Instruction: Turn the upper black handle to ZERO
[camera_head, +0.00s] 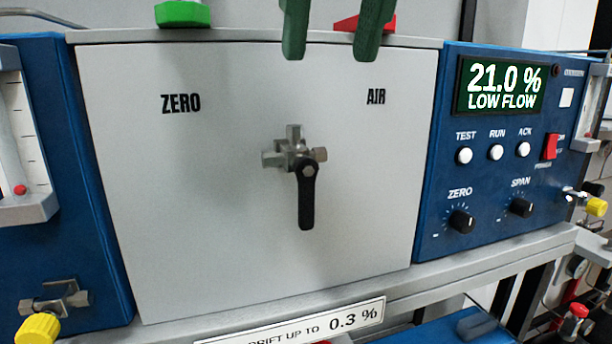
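The black handle (306,200) hangs straight down from a metal valve (296,157) in the middle of a light grey panel (200,240). The word ZERO (181,103) is printed at the panel's upper left and AIR (376,97) at its upper right. The handle points at neither word. My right gripper (331,57) comes in from the top edge with two dark green fingers spread apart. It is open, with nothing between the fingertips, above the valve and clear of the handle. My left gripper is not in view.
A green block (183,13) and a red block (349,23) sit on the panel's top ledge. A blue analyser (430,200) with knobs and a display reading 21.0 % LOW FLOW stands right. A blue unit with a yellow-knobbed valve (38,328) stands left. A ledge runs below the panel.

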